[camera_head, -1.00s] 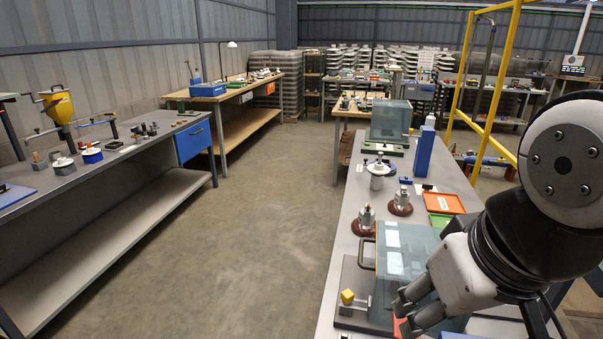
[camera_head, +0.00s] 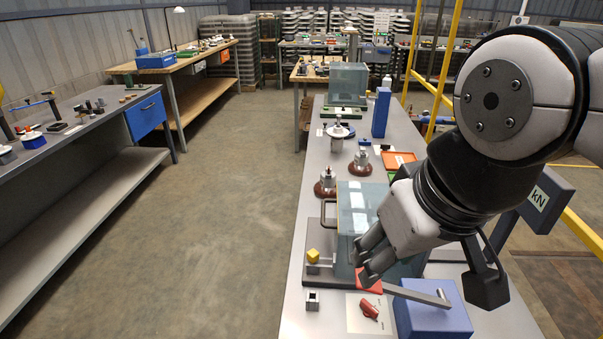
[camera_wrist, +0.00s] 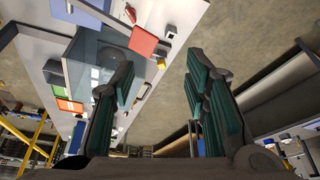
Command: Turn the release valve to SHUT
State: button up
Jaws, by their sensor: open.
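A small red handle (camera_head: 369,309) lies on a pale plate (camera_head: 358,322) at the near end of the right-hand bench. It may be the release valve, but its lettering is too small to read. Beside it is a blue block (camera_head: 432,312) with a grey bar (camera_head: 417,294) across its top. My gripper (camera_head: 364,267) is above and behind the red handle, over a red panel (camera_head: 369,281) by the clear box, and apart from the handle. In the wrist view my gripper (camera_wrist: 161,88) has its green-padded fingers wide apart with nothing between them.
A clear box (camera_head: 358,207) stands just behind my gripper. A yellow cube (camera_head: 313,255) on a post is left of it, with a small metal block (camera_head: 312,300) nearer. Insulators and a blue upright box (camera_head: 381,112) stand farther back. The aisle floor (camera_head: 225,215) is clear.

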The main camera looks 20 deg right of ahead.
aim_at(368, 311)
jog(key=k+j+z, duration=0.35)
jog(key=k+z, duration=0.35)
jog(key=k, duration=0.25)
jog(key=i+l, duration=0.15)
jog(key=l, duration=0.15)
jog(key=i+l, duration=0.2)
jog(key=l, duration=0.1)
